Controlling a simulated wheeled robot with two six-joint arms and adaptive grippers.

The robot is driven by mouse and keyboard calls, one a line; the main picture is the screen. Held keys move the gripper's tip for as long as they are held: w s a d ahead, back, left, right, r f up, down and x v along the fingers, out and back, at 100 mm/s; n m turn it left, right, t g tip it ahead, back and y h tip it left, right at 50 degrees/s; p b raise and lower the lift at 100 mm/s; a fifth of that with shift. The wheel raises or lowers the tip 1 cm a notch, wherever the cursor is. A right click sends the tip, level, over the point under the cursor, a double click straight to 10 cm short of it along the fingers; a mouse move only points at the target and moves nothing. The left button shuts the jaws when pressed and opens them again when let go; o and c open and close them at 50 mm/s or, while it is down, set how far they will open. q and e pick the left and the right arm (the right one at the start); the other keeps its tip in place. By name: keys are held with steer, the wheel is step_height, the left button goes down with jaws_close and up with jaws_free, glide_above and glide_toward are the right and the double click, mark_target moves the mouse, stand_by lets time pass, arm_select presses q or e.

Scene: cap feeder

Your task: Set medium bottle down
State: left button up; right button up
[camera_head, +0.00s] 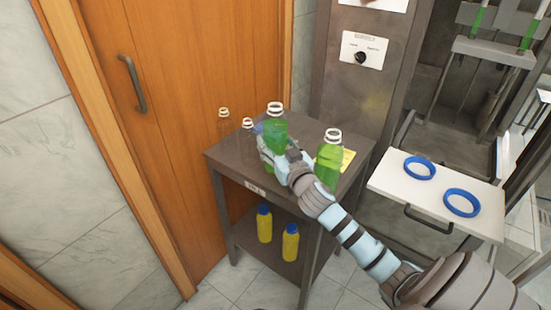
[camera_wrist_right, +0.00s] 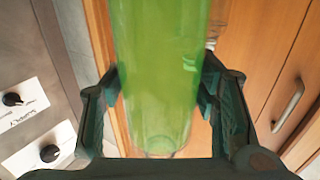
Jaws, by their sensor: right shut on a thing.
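The medium bottle appears to be the green, open-necked bottle (camera_head: 275,126) in my right gripper (camera_head: 277,150), over the far part of the small dark table (camera_head: 225,163). My right gripper is shut on its body. In the right wrist view the green bottle (camera_wrist_right: 158,70) fills the space between the two fingers (camera_wrist_right: 160,100). The bottle is about upright in the head view. The gripper and arm hide its base, so I cannot tell whether it touches the tabletop. My left gripper is not in view.
Another green bottle (camera_head: 328,163) stands on the table at right, by a yellow paper (camera_head: 348,158). Clear bottles (camera_head: 224,125) stand at the back left. Yellow bottles (camera_head: 290,243) with blue caps stand on the lower shelf. A white tray (camera_head: 400,188) at right holds two blue rings.

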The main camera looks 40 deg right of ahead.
mark_target(276, 152)
step_height(276, 152, down, 3)
steer(key=shift+f+b, duration=0.2)
steer(key=shift+b, duration=0.5)
steer(key=shift+r, duration=0.1)
steer(key=o, duration=1.7)
steer(key=shift+s, duration=0.15)
steer(key=v, duration=1.2)
